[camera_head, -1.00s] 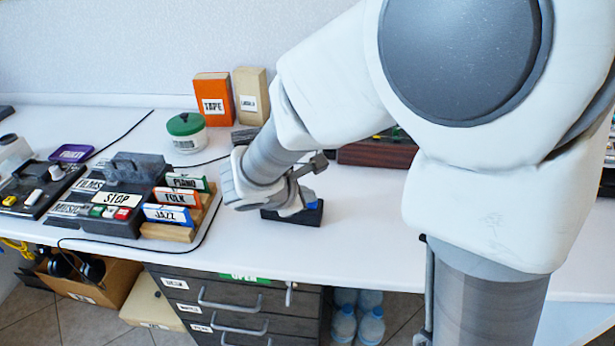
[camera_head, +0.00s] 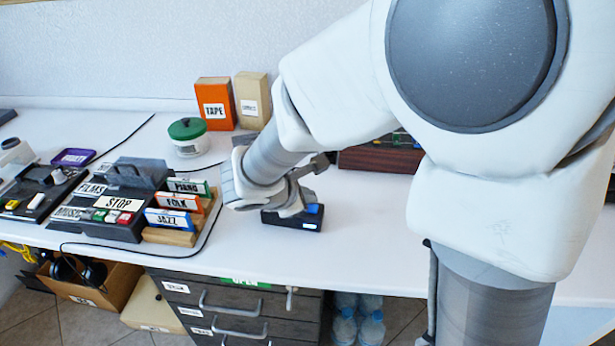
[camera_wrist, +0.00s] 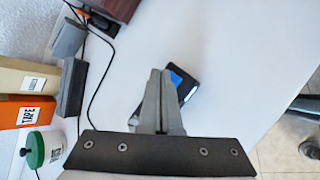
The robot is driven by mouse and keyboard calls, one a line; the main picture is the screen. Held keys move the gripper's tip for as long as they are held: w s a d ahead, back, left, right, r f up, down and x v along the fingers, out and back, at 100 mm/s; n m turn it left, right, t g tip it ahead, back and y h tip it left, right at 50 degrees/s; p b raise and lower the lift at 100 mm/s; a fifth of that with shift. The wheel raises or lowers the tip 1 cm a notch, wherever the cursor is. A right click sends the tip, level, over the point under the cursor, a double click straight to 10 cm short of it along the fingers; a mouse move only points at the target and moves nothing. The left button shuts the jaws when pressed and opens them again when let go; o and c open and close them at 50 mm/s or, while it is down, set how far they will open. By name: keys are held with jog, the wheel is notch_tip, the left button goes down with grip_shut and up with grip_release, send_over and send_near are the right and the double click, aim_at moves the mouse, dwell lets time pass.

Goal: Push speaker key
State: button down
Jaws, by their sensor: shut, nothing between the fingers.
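A small black box (camera_head: 285,217) with a blue key (camera_head: 314,209) on top sits on the white table. A bright blue-white light shows on its front; I can read no label on it. My gripper (camera_head: 290,207) points down over the box and hides part of it. In the wrist view, my gripper (camera_wrist: 160,73) is shut and empty, with its fingertips over or against the box (camera_wrist: 187,90), beside the blue key (camera_wrist: 176,74). I cannot tell whether the tips touch the key.
A green-lidded jar (camera_head: 187,138) and an orange TAPE box (camera_head: 215,104) are behind. Drawers (camera_head: 235,308) are below the table. Table to the right of the box is clear.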

notch_tip(320, 180, up, 6)
jog(key=p, duration=0.4)
jog(key=shift+p, duration=0.4)
jog(key=s+d+r+m+g+y, duration=0.1)
jog(key=s+d+r+m+y, duration=0.3)
jog(key=s+m, duration=0.6)
jog(key=s+d+r+m+g+y, duration=0.1)
jog(key=s+d+r+m, duration=0.5)
jog(key=s+m, duration=0.4)
notch_tip(320, 180, up, 19)
jog(key=p, duration=1.8)
jog(key=shift+w+f, duration=0.15)
jog(key=shift+f, duration=0.05)
jog(key=shift+d, duration=0.1)
